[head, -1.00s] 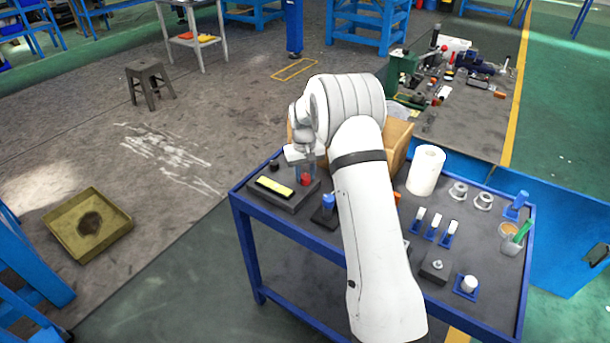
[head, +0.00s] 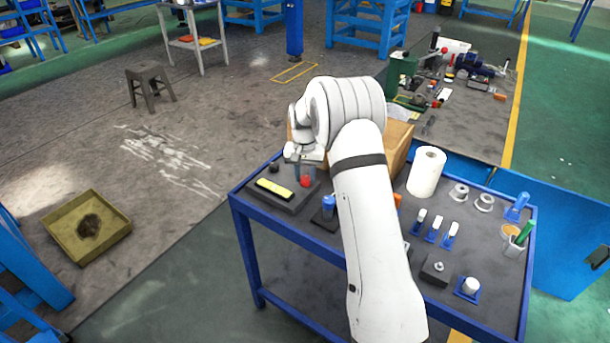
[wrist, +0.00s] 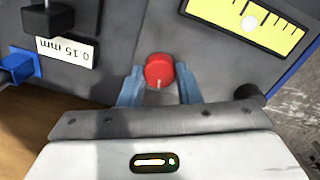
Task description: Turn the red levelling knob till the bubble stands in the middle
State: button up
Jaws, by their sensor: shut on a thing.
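The red levelling knob (wrist: 159,68) stands on a dark grey block, with a pale pointer line on its side nearest my palm. It also shows in the head view (head: 305,181). My gripper (wrist: 160,76) has its two blue fingers shut on the knob, one on each side. The yellow level vial (wrist: 277,27) with black tick marks lies at the upper right of the wrist view. Its round white bubble (wrist: 249,23) lies near the middle of the visible vial. The frame edge cuts the vial, so exact centring is hard to tell. The vial shows in the head view (head: 275,188).
A "0.15 mm" label (wrist: 68,51) and a blue piece (wrist: 17,66) are at the left of the wrist view. A blue-topped part (head: 328,204) stands close to the block on the trolley (head: 400,312). A white roll (head: 427,172) and several small fittings stand further right.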

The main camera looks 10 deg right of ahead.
aim_at(304, 178)
jog(key=o, duration=1)
notch_tip(304, 178, up, 7)
jog(key=shift+w+a+f, duration=0.1)
jog(key=shift+r, duration=0.5)
